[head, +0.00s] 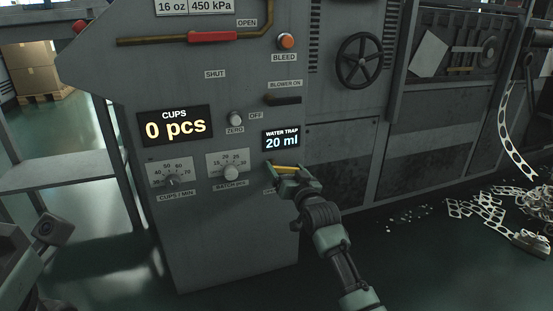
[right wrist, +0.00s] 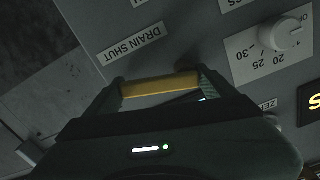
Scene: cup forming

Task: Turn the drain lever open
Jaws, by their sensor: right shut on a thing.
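The drain lever has a yellow handle (head: 287,168) on the grey machine's front, just below the WATER TRAP display (head: 282,140), which reads 20 ml. My right gripper (head: 289,172) is at the lever, shut on its yellow handle. In the right wrist view the yellow handle (right wrist: 160,86) spans between the two fingers, beside a DRAIN SHUT label (right wrist: 134,45). The lever's pivot is hidden by the gripper. Part of my left arm shows at the lower left; its fingertips cannot be made out.
A red lever (head: 213,37) and a handwheel (head: 360,60) are higher up. White scrap webbing (head: 490,212) lies on the floor at right. The floor in front is clear.

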